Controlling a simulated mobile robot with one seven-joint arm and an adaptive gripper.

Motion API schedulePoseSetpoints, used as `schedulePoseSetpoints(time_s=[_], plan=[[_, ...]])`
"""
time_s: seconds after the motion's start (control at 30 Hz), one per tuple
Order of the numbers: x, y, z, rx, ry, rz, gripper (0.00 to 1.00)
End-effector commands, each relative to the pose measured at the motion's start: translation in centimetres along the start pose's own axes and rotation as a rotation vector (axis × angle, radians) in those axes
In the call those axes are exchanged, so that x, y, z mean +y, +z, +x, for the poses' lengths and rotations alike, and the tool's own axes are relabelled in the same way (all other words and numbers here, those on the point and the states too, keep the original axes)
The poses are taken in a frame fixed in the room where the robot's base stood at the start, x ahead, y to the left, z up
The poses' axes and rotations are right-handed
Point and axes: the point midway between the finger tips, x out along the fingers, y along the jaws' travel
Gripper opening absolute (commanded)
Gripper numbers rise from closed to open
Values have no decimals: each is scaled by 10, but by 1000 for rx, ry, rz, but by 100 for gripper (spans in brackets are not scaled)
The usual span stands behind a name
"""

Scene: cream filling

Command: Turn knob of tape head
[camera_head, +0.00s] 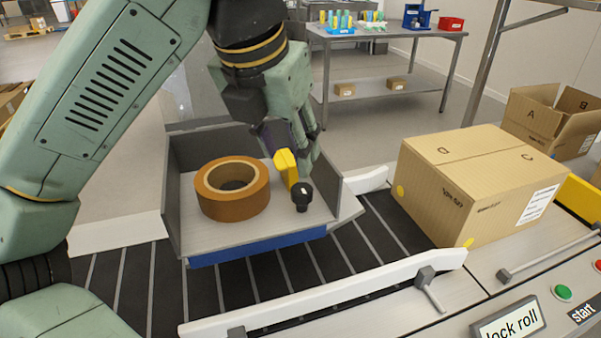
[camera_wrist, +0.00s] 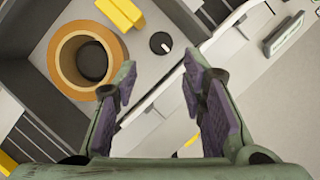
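The tape head is a grey open tray (camera_head: 200,228) with a blue front edge, holding a brown tape roll (camera_head: 232,205). A black knob (camera_head: 302,197) stands at its right front, beside a yellow block (camera_head: 286,168). In the wrist view the knob (camera_wrist: 160,43), with a white mark on top, lies ahead of and between the fingertips, not touched. The tape roll (camera_wrist: 84,60) and yellow block (camera_wrist: 121,12) show to its left. My gripper (camera_wrist: 160,74) has its purple-padded fingers apart and empty. In the head view my gripper (camera_head: 308,148) is above and behind the knob, partly hidden by the yellow block.
A closed cardboard box (camera_head: 470,185) stands on the conveyor at right, with an open box (camera_head: 553,120) behind it. A white guide rail (camera_head: 330,296) runs along the front. A panel with a green button (camera_head: 563,292) is at lower right. A table (camera_head: 385,36) stands behind.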

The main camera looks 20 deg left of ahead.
Motion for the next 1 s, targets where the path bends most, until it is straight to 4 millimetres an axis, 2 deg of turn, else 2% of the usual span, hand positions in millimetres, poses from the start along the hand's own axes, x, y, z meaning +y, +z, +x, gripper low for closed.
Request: schedulePoseSetpoints(time_s=[0.3, 0.5, 0.7, 0.93, 1.0], plan=[[-1, 0, 56, 1, -5, 1, 38], [-1, 0, 86, 0, -5, 1, 38], [-1, 0, 99, 0, -3, 0, 38], [-1, 0, 100, -1, -2, 0, 38], [-1, 0, 100, -1, -2, 0, 35]])
